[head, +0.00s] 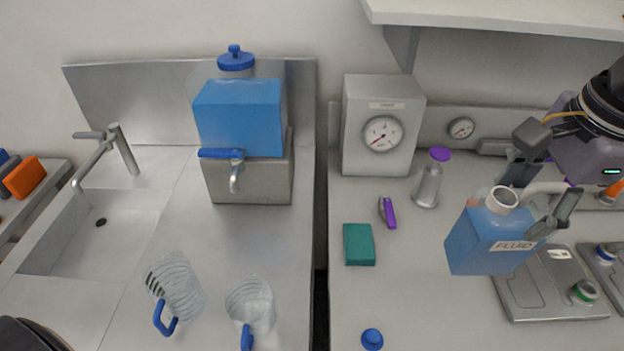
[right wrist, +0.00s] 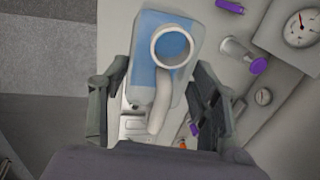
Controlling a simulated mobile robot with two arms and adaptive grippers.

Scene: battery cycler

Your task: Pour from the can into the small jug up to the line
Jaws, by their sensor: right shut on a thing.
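The blue can (head: 490,240), labelled FLUID, has a white neck and handle and stands about upright. My right gripper (head: 535,195) is shut on its handle. The right wrist view shows the can (right wrist: 150,60) from above, its round mouth open with blue inside. I cannot tell how far the can is above the bench. Two clear jugs with blue handles are at the lower left: a taller one (head: 175,283) with dark marks, and a smaller-looking one (head: 252,300) to its right, cut by the lower edge. Its line is not clear. My left gripper is out of view.
A blue cap (head: 372,339) and a green block (head: 359,244) lie on the right bench. A purple-topped bottle (head: 430,180) and a gauge box (head: 383,120) stand behind. A blue tank with a tap (head: 240,118) stands by the sink (head: 80,235). A gap separates the benches.

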